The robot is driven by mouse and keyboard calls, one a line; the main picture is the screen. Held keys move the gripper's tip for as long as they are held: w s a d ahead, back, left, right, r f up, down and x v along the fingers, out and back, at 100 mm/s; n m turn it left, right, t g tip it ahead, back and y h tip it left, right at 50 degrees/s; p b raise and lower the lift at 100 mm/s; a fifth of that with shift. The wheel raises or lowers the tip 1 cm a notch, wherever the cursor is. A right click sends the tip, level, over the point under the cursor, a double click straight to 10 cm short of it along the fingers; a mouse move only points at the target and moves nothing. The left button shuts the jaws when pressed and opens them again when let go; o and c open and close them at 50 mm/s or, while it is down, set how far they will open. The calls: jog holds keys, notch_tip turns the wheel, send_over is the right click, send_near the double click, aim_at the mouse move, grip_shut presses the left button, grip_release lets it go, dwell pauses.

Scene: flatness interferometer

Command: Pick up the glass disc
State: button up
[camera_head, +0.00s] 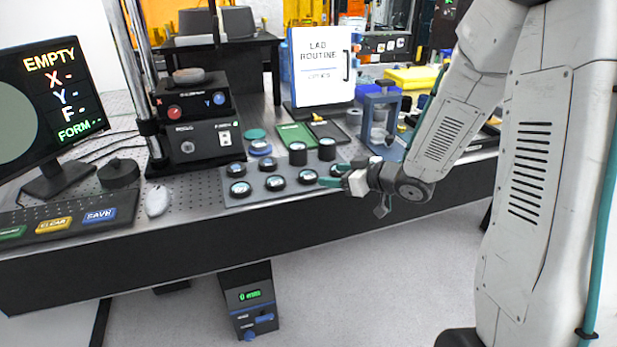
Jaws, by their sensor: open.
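Several round, glass-like discs in dark holders sit in rows on a grey tray (232,199) near the bench's front edge. One disc (275,183) lies in the front row, and another disc (237,169) is at the left of the row behind. I cannot tell which one the task means. My gripper (333,175) is at the tray's right end, open, with teal fingertips beside the rightmost front disc (307,176). Nothing shows between the fingers. Whether they touch that disc or hover near it is unclear.
The interferometer's black unit (203,143) stands left of the tray; its monitor (45,110) reads EMPTY. Two taller dark cylinders (298,153) rise at the tray's back right. A blue frame (383,118) stands behind my gripper. A mouse (157,201) and keyboard (75,222) are at left.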

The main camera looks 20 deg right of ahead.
aim_at(309, 174)
jog(key=x, duration=0.2)
jog(key=shift+a+f, duration=0.15)
jog(key=shift+a, duration=0.2)
jog(key=x, duration=0.5)
jog(key=shift+w+a+f, duration=0.1)
jog(key=shift+w+a, duration=0.05)
jog(key=shift+w, duration=0.05)
jog(key=c, duration=0.8)
